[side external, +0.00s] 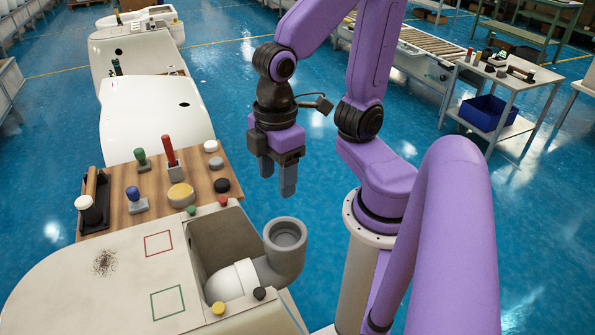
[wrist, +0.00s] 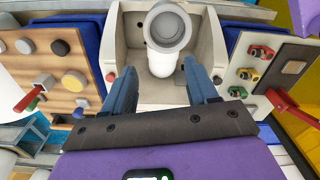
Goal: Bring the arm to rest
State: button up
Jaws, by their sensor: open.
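My gripper (side external: 279,178) is at the end of my purple arm, pointing down, open and empty. In the side external view it hangs in the air right of the wooden board and above the grey pipe elbow. In the wrist view my gripper (wrist: 163,88) shows its two blue-grey fingers apart, with nothing between them. Beyond them is the grey pipe elbow (wrist: 168,28) at the open recess of the white toilet body. The toilet body (side external: 60,275) has a red square outline, a green square outline and a dark speckled patch on top.
Small coloured knobs sit around the recess. More toilet bodies (side external: 150,110) line up behind. A cart (side external: 510,85) with a blue bin stands at right. Blue floor lies open between.

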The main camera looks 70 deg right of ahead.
jog(key=s+d, duration=0.1)
jog(key=s+d+n, duration=0.1)
jog(key=s, duration=0.1)
jog(key=shift+s+f, duration=0.1)
jog(key=shift+f, duration=0.3)
